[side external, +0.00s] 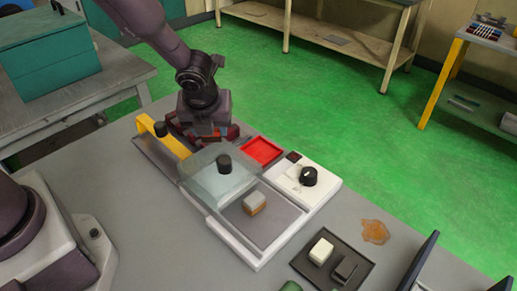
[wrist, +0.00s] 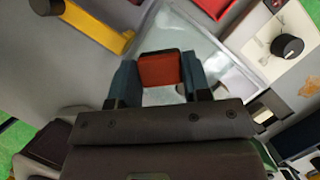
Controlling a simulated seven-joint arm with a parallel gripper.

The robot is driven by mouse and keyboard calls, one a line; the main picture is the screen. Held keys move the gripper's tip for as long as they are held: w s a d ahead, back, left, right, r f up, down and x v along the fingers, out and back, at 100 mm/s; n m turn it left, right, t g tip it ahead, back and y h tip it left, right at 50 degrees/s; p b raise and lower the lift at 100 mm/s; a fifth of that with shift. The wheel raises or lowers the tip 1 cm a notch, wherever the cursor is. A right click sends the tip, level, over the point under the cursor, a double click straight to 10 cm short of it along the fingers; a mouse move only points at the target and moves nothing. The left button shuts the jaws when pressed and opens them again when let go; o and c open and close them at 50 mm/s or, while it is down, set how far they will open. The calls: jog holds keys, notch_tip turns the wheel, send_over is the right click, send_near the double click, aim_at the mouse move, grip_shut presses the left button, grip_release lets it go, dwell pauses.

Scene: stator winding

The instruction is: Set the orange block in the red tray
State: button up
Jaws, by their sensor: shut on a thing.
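My gripper (wrist: 160,80) is shut on an orange-red block (wrist: 159,68). In the wrist view the block sits between the two dark blue fingers, above a clear panel. In the side view my gripper (side external: 205,132) is near the yellow bar, left of the red tray; the held block cannot be made out clearly there. The red tray (side external: 262,151) lies behind the clear panel and looks empty. A part of it shows at the top of the wrist view (wrist: 214,5), apart from the block.
A clear panel (side external: 212,180) with a black knob stands beside a bay holding a grey-topped, orange-sided block (side external: 254,203). A yellow bar (side external: 168,138) is left, a white box with a black dial (side external: 309,177) right. A dark tray (side external: 330,268) holds small blocks.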

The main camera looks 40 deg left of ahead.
jog(key=w+f, duration=0.3)
jog(key=w, duration=0.1)
jog(key=w+f, duration=0.3)
jog(key=w, duration=0.1)
jog(key=w+d+f, duration=0.1)
jog(key=w+f, duration=0.2)
jog(key=w, duration=0.1)
jog(key=shift+w, duration=0.25)
jog(key=shift+w+f, duration=0.2)
jog(key=shift+f, duration=1.6)
jog(key=shift+f, duration=0.15)
jog(key=o, duration=0.9)
jog(key=shift+o, duration=0.2)
jog(key=v, duration=1.2)
jog(key=shift+r, duration=0.2)
